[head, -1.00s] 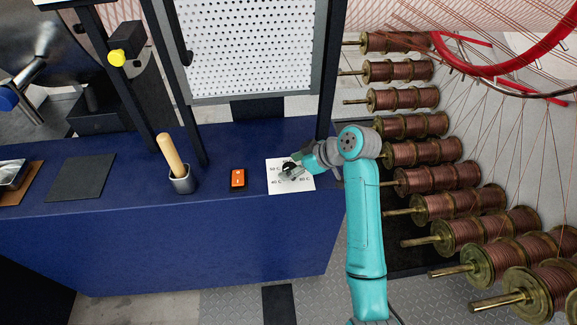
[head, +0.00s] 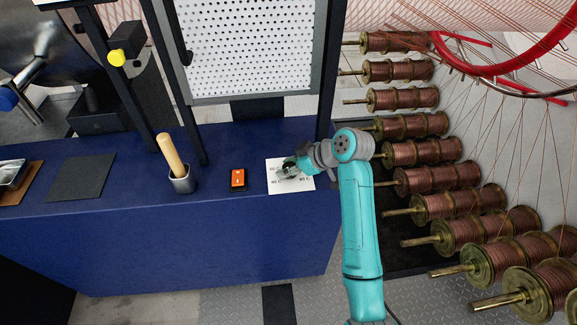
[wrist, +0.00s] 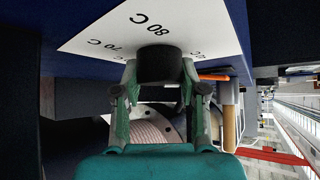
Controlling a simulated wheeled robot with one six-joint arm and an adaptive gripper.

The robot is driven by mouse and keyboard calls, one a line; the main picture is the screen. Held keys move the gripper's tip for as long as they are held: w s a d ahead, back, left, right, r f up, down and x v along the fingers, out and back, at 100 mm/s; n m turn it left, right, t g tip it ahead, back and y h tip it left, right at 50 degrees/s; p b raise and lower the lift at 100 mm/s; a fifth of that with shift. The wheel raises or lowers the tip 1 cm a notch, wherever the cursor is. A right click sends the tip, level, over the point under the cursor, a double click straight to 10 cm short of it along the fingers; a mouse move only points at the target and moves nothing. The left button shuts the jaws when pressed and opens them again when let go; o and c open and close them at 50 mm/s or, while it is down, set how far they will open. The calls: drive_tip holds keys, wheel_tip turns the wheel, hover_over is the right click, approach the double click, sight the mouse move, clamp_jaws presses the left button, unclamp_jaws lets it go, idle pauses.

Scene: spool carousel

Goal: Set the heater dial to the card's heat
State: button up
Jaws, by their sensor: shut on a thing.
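The heater dial (wrist: 158,65) is a dark round knob on a white scale plate (wrist: 105,35) with temperature marks. In the wrist view the marks 80 C and 70 C read clearly; others are partly hidden. In the head view the plate (head: 304,184) lies on the blue bench top, with my gripper (head: 287,171) over its middle, hiding the dial. In the wrist view my gripper (wrist: 159,78) is shut on the dial, one finger on each side. I cannot see a pointer on the dial. I cannot make out the heat card.
An orange switch (head: 238,178) sits left of the plate. A wooden-handled tool (head: 171,155) stands in a metal cup (head: 182,181) further left. A dark post (head: 328,70) rises behind the plate. Rows of copper spools (head: 437,177) stand to the right.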

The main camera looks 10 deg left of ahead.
drive_tip(key=shift+m, duration=0.3)
drive_tip(key=m+t+h, duration=0.1)
drive_tip(key=m+t, duration=0.1)
drive_tip(key=m, duration=0.1)
drive_tip(key=m+t+h, duration=0.2)
drive_tip(key=m+h, duration=0.1)
drive_tip(key=m, duration=0.1)
drive_tip(key=shift+t, duration=0.4)
drive_tip(key=m+t+h, duration=0.1)
drive_tip(key=m+h, duration=0.2)
drive_tip(key=m, duration=0.2)
drive_tip(key=shift+w, duration=0.1)
drive_tip(key=m+h, duration=0.3)
drive_tip(key=shift+m, duration=0.3)
drive_tip(key=m+g+h, duration=0.1)
drive_tip(key=m+h, duration=0.1)
drive_tip(key=m, duration=0.1)
drive_tip(key=m+g+h, duration=0.1)
drive_tip(key=m+h, duration=0.1)
drive_tip(key=m, duration=0.1)
drive_tip(key=shift+d+h, duration=0.2)
drive_tip(key=shift+h, duration=0.1)
drive_tip(key=m+g+h, duration=0.2)
drive_tip(key=m+g, duration=0.1)
drive_tip(key=m, duration=0.2)
drive_tip(key=shift+d, duration=0.1)
drive_tip(key=shift+m+g, duration=0.3)
drive_tip(key=shift+m, duration=0.1)
